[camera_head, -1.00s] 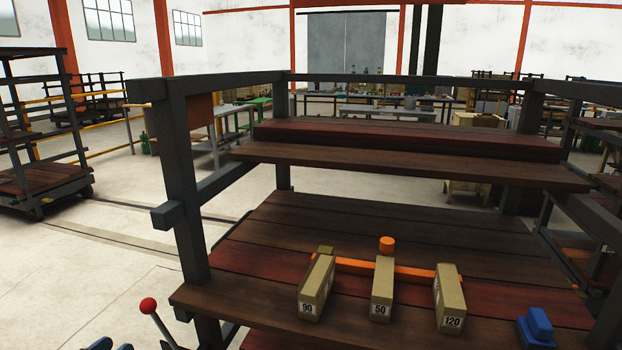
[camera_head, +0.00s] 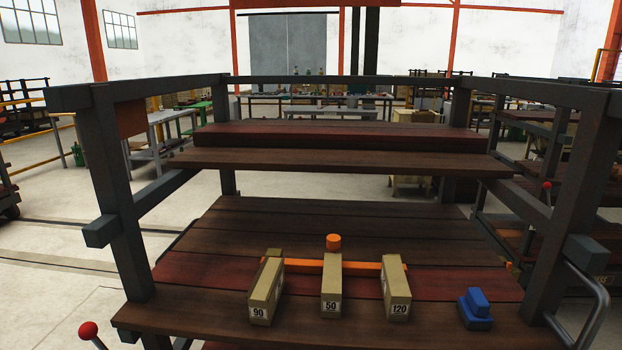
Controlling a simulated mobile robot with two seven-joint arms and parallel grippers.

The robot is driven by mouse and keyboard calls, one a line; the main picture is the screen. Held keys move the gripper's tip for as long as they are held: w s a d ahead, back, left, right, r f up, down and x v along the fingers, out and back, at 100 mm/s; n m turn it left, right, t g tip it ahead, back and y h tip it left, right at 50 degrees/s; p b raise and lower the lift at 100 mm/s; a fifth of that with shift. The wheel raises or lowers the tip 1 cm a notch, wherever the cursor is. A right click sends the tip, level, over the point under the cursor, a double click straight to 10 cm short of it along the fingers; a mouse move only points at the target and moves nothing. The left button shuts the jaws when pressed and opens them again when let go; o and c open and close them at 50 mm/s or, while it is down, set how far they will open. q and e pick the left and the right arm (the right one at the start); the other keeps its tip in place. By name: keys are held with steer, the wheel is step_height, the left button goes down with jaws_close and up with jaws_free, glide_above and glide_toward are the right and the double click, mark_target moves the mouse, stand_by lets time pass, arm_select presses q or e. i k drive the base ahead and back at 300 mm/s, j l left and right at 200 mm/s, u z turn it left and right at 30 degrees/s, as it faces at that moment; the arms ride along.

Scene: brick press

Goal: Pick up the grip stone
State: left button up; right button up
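A small blue stepped block (camera_head: 475,309), a narrower piece on top of a wider base, sits upright on the right part of the lower wooden shelf (camera_head: 200,308), near its front edge. It looks most like the grip stone, though no label on it shows. To its left stand three tan blocks marked 90 (camera_head: 266,291), 50 (camera_head: 331,286) and 120 (camera_head: 396,288). An orange bar (camera_head: 305,266) runs behind and between them, with an orange round knob (camera_head: 333,241) at its middle. Neither of my grippers is in view.
Dark metal posts frame the rack at left (camera_head: 120,190) and right (camera_head: 575,190). An upper wooden shelf (camera_head: 340,160) hangs over the back of the lower one. A red-knobbed lever (camera_head: 88,329) stands at front left. A curved metal rail (camera_head: 597,300) is at right.

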mark_target(473, 308)
steer(key=u, duration=1.25)
steer(key=z, duration=2.15)
